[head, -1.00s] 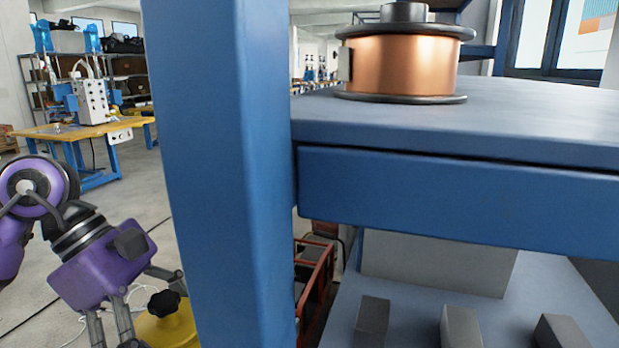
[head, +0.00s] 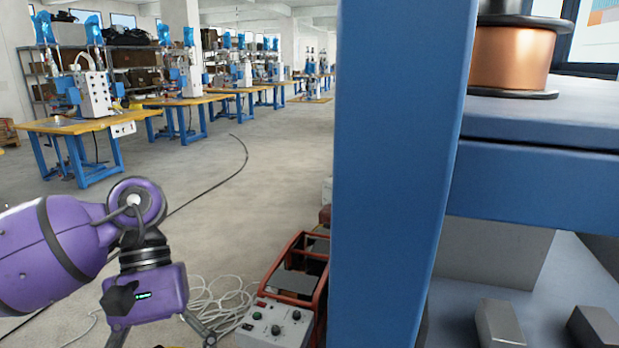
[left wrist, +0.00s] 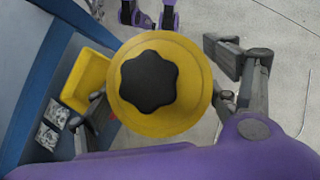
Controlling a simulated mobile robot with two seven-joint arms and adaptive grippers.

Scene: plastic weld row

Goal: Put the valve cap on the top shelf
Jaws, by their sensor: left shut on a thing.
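The valve cap (left wrist: 185,62), a round yellow disc with a black lobed knob, is in the middle of the left wrist view. My left gripper (left wrist: 158,104) is shut on it, with a finger on each side. A blue shelf board (head: 575,128) is at the right, above a lower level. The gripper is left of the shelf's post and below this board. My right gripper is not seen.
A copper spool (head: 510,58) stands on the board. A thick blue post (head: 390,180) stands between my left arm and the shelf. Grey blocks (head: 500,325) lie on the lower level. A red-framed control box (head: 275,325) and cables are on the floor. A yellow bin (left wrist: 86,80) is beside the cap.

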